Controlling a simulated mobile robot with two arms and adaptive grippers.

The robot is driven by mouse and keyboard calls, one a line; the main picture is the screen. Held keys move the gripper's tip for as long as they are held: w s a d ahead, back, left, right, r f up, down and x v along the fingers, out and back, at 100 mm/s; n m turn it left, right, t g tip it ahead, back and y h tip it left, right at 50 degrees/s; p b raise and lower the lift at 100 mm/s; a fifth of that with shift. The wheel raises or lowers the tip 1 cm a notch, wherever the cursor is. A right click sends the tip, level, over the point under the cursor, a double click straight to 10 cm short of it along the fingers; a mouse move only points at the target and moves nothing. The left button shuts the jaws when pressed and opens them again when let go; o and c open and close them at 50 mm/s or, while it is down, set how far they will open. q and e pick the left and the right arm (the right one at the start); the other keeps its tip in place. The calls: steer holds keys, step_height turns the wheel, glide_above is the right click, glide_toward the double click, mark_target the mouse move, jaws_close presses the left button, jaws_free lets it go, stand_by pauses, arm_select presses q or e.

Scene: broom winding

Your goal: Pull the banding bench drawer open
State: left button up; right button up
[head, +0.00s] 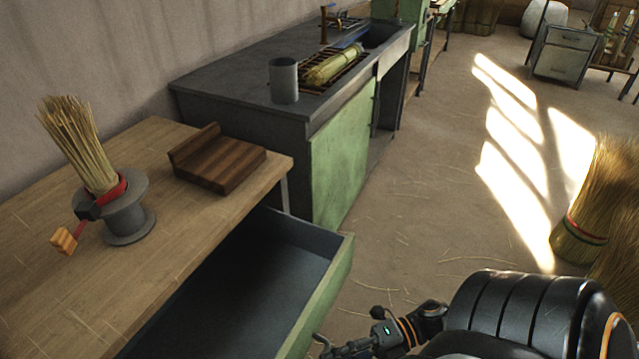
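The banding bench (40,215) has a pale wooden top and stands at the left in the head view. Its drawer (335,285), dark inside with a green front, stands pulled out from under the top. The visible part of its inside is empty. My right gripper (322,346) is at the bottom edge of the picture, close by the outer side of the drawer front. Its fingertips are small and partly cut off, so I cannot tell if they touch the drawer or its handle. The handle is not visible. My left gripper is not in view.
On the bench top are a grey winder holding a straw bundle (75,140) and a dark wooden block (220,160). Beyond stands a dark-topped green cabinet (340,155) with a grey cup (284,80). Straw bundles (590,215) stand at the right.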

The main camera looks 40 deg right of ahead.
steer(key=v, duration=0.7)
steer(key=shift+s+d, duration=0.15)
steer(key=shift+d, duration=0.2)
